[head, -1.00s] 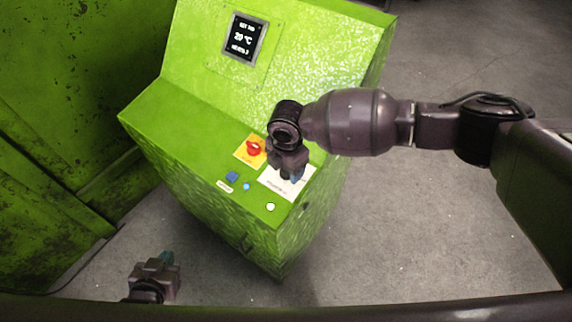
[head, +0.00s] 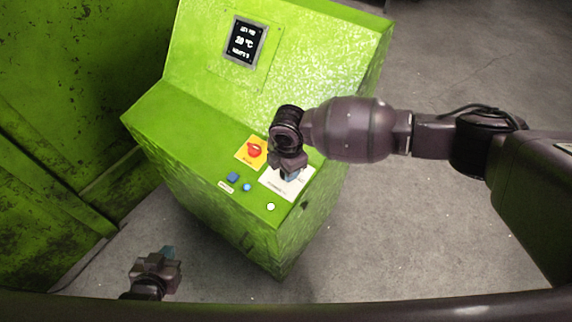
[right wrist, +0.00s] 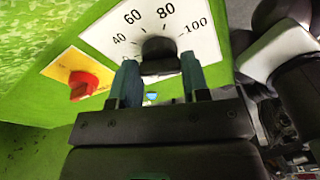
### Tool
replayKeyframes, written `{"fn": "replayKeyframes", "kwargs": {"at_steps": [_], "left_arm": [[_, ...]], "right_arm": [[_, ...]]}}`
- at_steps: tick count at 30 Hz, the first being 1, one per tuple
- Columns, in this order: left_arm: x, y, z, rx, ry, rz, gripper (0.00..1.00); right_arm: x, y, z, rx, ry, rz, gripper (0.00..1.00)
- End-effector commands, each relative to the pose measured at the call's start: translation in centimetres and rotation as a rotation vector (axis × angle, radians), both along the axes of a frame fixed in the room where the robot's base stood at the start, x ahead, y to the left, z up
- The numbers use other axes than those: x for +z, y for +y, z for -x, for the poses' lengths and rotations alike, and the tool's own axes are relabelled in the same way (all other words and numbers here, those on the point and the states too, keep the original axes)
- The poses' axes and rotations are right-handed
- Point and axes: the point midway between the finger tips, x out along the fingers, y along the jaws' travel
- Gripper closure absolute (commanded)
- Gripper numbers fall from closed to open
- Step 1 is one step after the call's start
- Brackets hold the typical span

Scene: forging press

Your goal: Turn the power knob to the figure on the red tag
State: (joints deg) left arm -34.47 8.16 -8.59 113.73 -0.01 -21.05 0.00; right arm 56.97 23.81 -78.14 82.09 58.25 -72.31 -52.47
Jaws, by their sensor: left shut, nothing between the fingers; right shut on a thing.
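The power knob (right wrist: 158,48) is black and sits on a white scale plate (right wrist: 187,20) with figures 40, 60, 80 and 100 in the right wrist view. My right gripper (right wrist: 160,72) is shut on the knob, one teal finger on each side. The knob's pointer mark cannot be made out. In the head view my right gripper (head: 290,174) covers the knob and part of the white plate (head: 284,188). My left gripper (head: 167,256) is shut and empty, low at the left, apart from the console. No red tag can be made out.
The green console (head: 160,110) carries a red switch on a yellow plate (head: 242,154), a blue button (head: 233,177), small lamps and a lit display (head: 244,40). A green machine wall (head: 60,100) stands at the left. Grey floor is clear at the right.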

Motion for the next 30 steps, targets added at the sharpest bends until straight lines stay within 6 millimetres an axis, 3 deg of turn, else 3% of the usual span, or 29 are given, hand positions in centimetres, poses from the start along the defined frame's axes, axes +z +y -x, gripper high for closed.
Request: {"fn": "replayKeyframes", "kwargs": {"at_steps": [3, 15, 30], "left_arm": [[1.7, 0.0, -0.1, 0.001, -0.012, 0.0, 1.0], [5.5, 0.0, -0.8, 0.001, -0.038, 0.0, 1.0], [6.9, -0.1, -1.3, -0.002, -0.048, 0.0, 1.0]], "right_arm": [[0.4, 0.0, 0.1, -0.095, -0.008, -0.013, 0.81], [0.3, 0.0, 0.2, -0.384, -0.034, -0.05, 0.81], [0.0, 0.0, 0.1, -0.517, -0.049, -0.068, 0.81]]}}
